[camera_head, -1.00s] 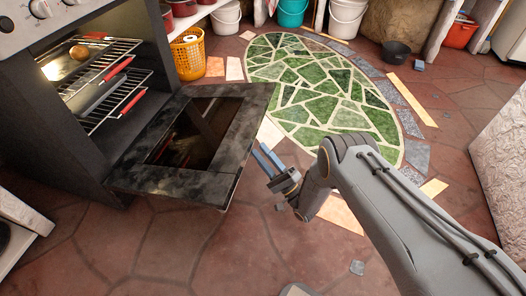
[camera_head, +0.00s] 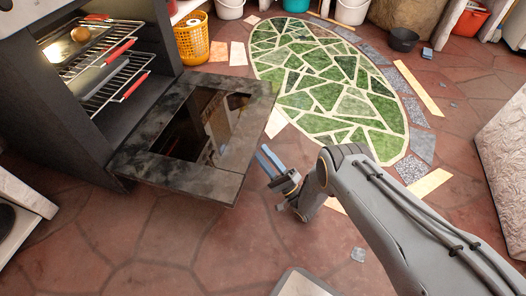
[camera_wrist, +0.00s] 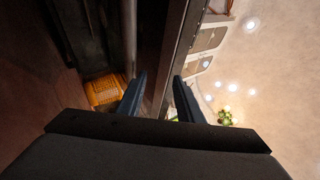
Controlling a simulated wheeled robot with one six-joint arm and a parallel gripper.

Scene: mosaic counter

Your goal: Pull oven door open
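The oven door (camera_head: 225,185) is swung far down from the oven (camera_head: 85,135) and lies out over the floor, with a dark glass pane in its middle. The oven's inside is exposed. My gripper (camera_head: 268,160) is just right of the door's outer edge in the head view, with its blue fingers pointing up and left. In the wrist view the gripper (camera_wrist: 158,95) shows two fingers apart, with a long dark edge running up between and beyond them. I see nothing held, and cannot tell whether a finger touches the door.
Racks with red-tipped bars (camera_head: 115,85) and a round brown item (camera_head: 80,34) are inside the oven. A yellow basket (camera_head: 191,40) stands behind the door. A green mosaic oval (camera_head: 325,90) lies on the floor. A pale block (camera_head: 502,150) stands at right. Floor in front is mostly clear.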

